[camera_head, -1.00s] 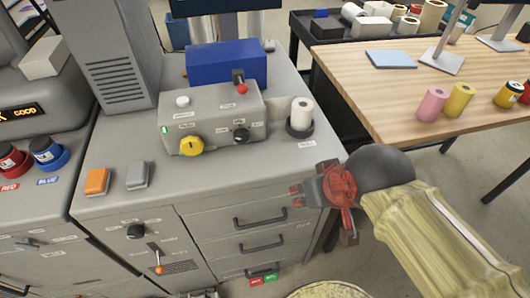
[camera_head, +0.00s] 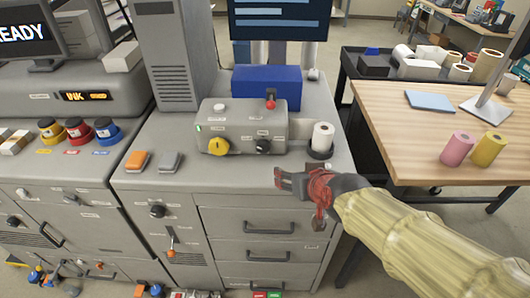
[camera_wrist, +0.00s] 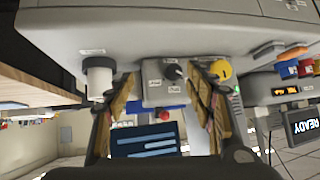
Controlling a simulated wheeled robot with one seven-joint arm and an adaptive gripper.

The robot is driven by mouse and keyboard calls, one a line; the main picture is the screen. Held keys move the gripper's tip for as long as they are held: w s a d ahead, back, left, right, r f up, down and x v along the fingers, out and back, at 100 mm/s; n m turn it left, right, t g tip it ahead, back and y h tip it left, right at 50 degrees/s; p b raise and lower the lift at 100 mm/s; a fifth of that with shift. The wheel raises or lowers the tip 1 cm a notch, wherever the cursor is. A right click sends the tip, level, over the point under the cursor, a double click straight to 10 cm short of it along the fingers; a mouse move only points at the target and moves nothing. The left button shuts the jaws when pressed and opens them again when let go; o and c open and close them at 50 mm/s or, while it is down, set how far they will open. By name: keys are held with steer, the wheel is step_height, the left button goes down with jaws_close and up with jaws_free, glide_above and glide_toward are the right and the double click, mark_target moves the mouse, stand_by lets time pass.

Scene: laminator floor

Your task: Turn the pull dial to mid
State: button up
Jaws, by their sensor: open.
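A grey control box (camera_head: 213,133) on the cabinet top carries a yellow dial (camera_head: 218,146) at left and a black dial (camera_head: 263,145) at right. Another black knob (camera_head: 157,211) is on the cabinet's front. The small labels are unreadable, so I cannot tell which one is the pull dial. My gripper (camera_head: 277,178) is in front of the box, near the cabinet's front edge, apart from the dials. In the wrist view, my gripper (camera_wrist: 158,82) is open and empty. The black dial (camera_wrist: 173,72) shows between its fingers, and the yellow dial (camera_wrist: 221,70) is partly behind the right finger.
A white roll (camera_head: 323,136) stands in a dark holder right of the box. A red-knobbed lever (camera_head: 270,103) and a blue block (camera_head: 267,84) are behind. Orange (camera_head: 137,161) and grey (camera_head: 171,162) switches lie at left. A wooden table (camera_head: 420,130) stands at right.

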steer(key=w+a+f+t+p, duration=0.1)
steer(key=w+a+f+t, duration=0.3)
steer(key=w+a, duration=0.45)
steer(key=t+h+p, duration=0.2)
steer(key=t+h, duration=0.1)
glide_toward(263, 150)
steer(key=w, duration=0.2)
steer(key=shift+w+a+f, duration=0.25)
steer(key=shift+a, duration=0.1)
steer(key=shift+s+f+n+t+h, duration=0.3)
steer(key=shift+s+t+h, duration=0.15)
steer(key=shift+t, duration=0.15)
steer(key=w, duration=0.7)
steer(key=shift+w+d+b, duration=0.3)
steer(key=shift+c, duration=0.4)
steer(key=c, duration=1.1)
